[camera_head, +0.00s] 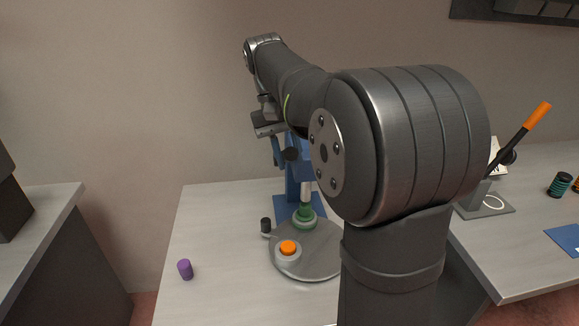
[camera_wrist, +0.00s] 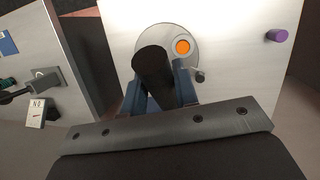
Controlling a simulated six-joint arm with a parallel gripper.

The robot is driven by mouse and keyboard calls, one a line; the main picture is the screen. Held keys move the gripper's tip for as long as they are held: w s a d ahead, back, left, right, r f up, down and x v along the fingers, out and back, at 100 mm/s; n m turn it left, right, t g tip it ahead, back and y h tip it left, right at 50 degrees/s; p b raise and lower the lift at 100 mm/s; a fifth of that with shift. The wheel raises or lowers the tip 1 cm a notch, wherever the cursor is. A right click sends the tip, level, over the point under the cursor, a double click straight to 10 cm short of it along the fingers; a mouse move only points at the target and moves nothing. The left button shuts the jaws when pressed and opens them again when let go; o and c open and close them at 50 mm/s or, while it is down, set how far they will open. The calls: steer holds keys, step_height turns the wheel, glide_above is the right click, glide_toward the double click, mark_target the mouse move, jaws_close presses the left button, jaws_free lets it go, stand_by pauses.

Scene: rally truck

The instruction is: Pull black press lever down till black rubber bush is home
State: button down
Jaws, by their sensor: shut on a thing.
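The blue press (camera_head: 292,190) stands on the bench with its pale ram (camera_head: 306,188) pointing down at a green piece (camera_head: 305,212) on the round grey plate (camera_head: 318,258). My gripper (camera_wrist: 158,80) is shut on the black press lever (camera_wrist: 153,70), whose thick round end fills the gap between its two blue-grey fingers. In the head view, the black lever end (camera_head: 291,154) shows beside the press, below my gripper (camera_head: 280,148). I cannot make out the black rubber bush for certain. A small black cylinder (camera_head: 266,225) stands at the plate's left edge.
An orange button-like piece (camera_head: 288,247) sits on the plate's front. A purple cylinder (camera_head: 185,269) stands on the bench at left, with bare bench around it. On the right bench, a black lever with an orange grip (camera_head: 538,114) rises from a grey base.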

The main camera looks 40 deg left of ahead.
steer(key=shift+w+a+r, duration=0.1)
steer(key=shift+r, duration=0.1)
steer(key=c, duration=1.1)
jaws_free()
